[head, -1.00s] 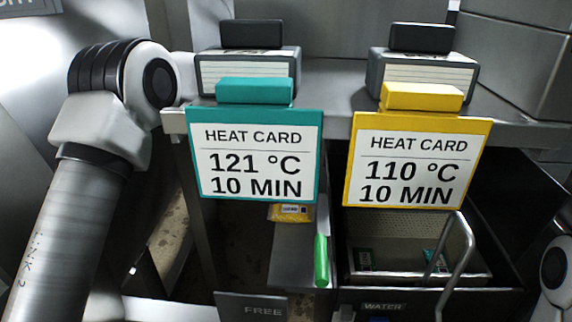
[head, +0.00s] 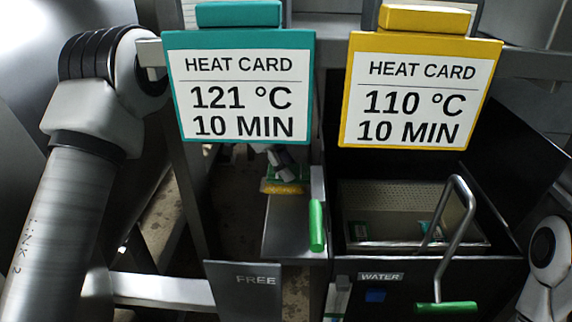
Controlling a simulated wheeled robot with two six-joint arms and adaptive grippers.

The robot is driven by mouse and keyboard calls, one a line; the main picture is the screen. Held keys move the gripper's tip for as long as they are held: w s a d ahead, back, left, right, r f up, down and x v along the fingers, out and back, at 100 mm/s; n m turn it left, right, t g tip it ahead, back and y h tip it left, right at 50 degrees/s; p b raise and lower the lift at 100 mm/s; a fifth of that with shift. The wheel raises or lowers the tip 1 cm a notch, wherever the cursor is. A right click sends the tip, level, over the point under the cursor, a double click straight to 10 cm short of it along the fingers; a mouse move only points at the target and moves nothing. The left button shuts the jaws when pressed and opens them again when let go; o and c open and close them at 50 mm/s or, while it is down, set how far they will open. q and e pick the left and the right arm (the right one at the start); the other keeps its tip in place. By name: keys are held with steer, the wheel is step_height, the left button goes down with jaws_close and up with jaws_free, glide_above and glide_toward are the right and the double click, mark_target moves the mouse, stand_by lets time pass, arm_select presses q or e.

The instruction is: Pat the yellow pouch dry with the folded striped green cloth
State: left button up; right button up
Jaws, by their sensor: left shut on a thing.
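The yellow pouch (head: 284,188) lies flat on a grey metal shelf (head: 291,228) under the teal heat card. The folded green cloth (head: 285,178) is just above and behind the pouch and partly covers it; I cannot tell if they touch. My left gripper (head: 283,164) is shut on the cloth, and the hanging teal card hides its upper part. The cloth's stripes are too small to make out. My right gripper is not in view.
A teal card (head: 240,88) and a yellow card (head: 418,90) hang in front. A dark water bin (head: 425,265) with a perforated basket (head: 390,207) and bent handle stands to the right. A green handle (head: 317,226) is beside the shelf, and a FREE plate (head: 257,290) is below.

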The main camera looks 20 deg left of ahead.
arm_select(q)
steer(key=shift+s+f+b, duration=0.1)
steer(key=shift+f+b, duration=0.25)
steer(key=shift+f, duration=0.25)
stand_by(1.3)
step_height(320, 180, up, 7)
steer(key=p, duration=0.5)
steer(key=shift+r, duration=0.15)
steer(key=shift+f, duration=0.2)
stand_by(0.3)
steer(key=shift+s+a+f+b, duration=0.1)
steer(key=shift+a+f+b, duration=0.4)
steer(key=shift+f, duration=0.45)
steer(key=shift+s+a+f+b, duration=0.1)
steer(key=shift+a+f+b, duration=0.2)
steer(key=shift+f+b, duration=0.55)
steer(key=shift+s+a+f+b, duration=0.1)
steer(key=shift+a+f+b, duration=0.35)
steer(key=shift+f, duration=0.6)
steer(key=shift+d, duration=0.1)
steer(key=shift+f+b, duration=0.45)
steer(key=shift+f, duration=0.15)
